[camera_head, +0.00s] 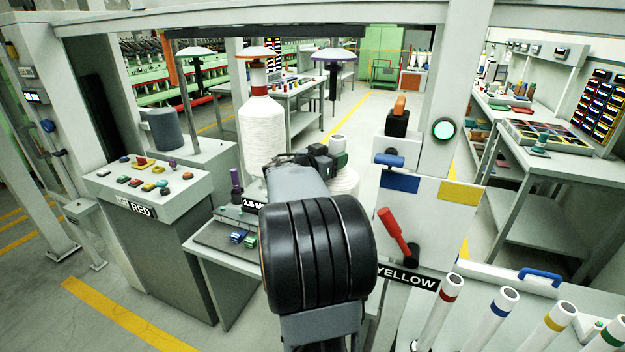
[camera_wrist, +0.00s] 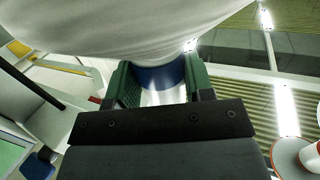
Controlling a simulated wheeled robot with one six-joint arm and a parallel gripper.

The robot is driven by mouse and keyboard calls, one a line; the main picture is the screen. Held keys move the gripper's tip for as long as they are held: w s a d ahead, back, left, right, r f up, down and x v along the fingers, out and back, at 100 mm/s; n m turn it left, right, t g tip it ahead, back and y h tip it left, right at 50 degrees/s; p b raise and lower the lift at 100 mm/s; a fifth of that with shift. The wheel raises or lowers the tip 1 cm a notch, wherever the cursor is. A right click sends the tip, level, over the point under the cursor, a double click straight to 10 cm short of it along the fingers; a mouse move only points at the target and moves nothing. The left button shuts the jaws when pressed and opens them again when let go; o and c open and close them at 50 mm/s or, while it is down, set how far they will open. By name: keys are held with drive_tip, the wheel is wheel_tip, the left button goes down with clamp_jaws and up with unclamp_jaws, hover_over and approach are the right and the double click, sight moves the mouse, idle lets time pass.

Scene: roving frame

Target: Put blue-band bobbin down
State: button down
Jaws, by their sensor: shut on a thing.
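My gripper (camera_wrist: 160,82) is shut on the blue-band bobbin. In the wrist view, its green-padded fingers sit either side of the blue band (camera_wrist: 160,78), and the white wound body (camera_wrist: 130,25) fills the top of the view. In the head view, my gripper (camera_head: 326,158) is partly hidden behind my arm. The bobbin's white body (camera_head: 346,181) shows to the right of my wrist, with its tube end above. Whether its lower end touches anything is hidden.
A large white bobbin (camera_head: 262,130) hangs under an orange disc at left. A white disc (camera_head: 195,52) and a purple-rimmed disc (camera_head: 333,54) have no bobbin beneath. Banded tubes (camera_head: 439,312) stand at lower right. A red lever (camera_head: 393,230) and a button console (camera_head: 150,185) flank my arm.

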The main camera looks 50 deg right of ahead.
drive_tip(key=d, duration=0.1)
drive_tip(key=d+f+p, duration=0.1)
drive_tip(key=d, duration=0.1)
drive_tip(key=w+d, duration=0.1)
drive_tip(key=d, duration=0.1)
drive_tip(key=shift+d+f+p, duration=0.25)
drive_tip(key=shift+f+p, duration=0.15)
drive_tip(key=w+d+f+p, duration=0.1)
drive_tip(key=d+f+p, duration=0.1)
drive_tip(key=d+f, duration=0.3)
wheel_tip(320, 180, down, 4)
drive_tip(key=shift+d+f, duration=0.25)
drive_tip(key=shift+d, duration=0.05)
drive_tip(key=shift+f, duration=0.2)
drive_tip(key=c, duration=0.5)
unclamp_jaws()
drive_tip(key=shift+f, duration=0.1)
drive_tip(key=shift+a, duration=0.1)
